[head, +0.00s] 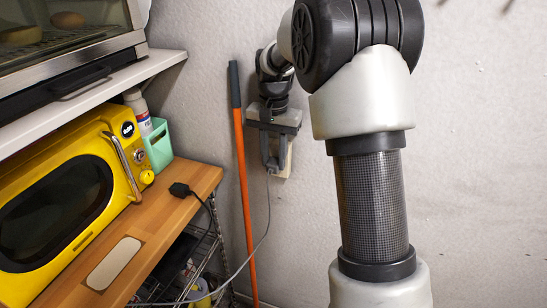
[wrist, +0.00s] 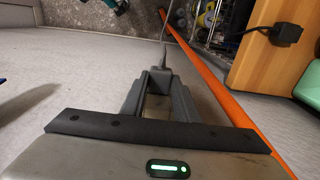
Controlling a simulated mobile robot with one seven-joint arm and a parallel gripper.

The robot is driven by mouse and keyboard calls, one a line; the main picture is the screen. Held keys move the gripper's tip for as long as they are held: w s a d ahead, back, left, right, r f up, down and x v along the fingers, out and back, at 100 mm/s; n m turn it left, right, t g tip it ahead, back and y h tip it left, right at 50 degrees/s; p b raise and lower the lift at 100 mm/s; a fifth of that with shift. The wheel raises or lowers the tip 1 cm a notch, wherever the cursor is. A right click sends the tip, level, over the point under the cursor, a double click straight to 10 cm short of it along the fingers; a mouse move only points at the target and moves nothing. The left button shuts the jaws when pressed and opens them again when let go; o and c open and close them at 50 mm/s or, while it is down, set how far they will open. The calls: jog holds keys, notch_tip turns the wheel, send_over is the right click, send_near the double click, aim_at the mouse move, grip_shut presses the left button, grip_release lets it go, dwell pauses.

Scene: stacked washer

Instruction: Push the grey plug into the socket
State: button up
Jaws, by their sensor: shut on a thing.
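My gripper (head: 271,164) is shut at the wall, pointing down, with its fingers close to a pale socket plate (head: 287,163). The wrist view shows its fingertips (wrist: 159,76) closed around the small grey plug (wrist: 160,70). A grey cable (head: 268,205) runs down from the plug; it also shows in the wrist view (wrist: 164,50). The gripper covers most of the plug and the socket in the head view. The socket's holes are hidden, and I cannot tell whether the plug touches the socket.
An orange pole (head: 243,190) leans on the wall just left of my gripper. A black plug (head: 180,189) lies on the wooden top (head: 206,175) beside a yellow microwave (head: 75,190). A wire rack (head: 207,250) stands below. The wall to the right is bare.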

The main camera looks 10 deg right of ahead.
dwell(0.3)
jog(key=o, duration=1.1)
jog(key=shift+c, duration=0.2)
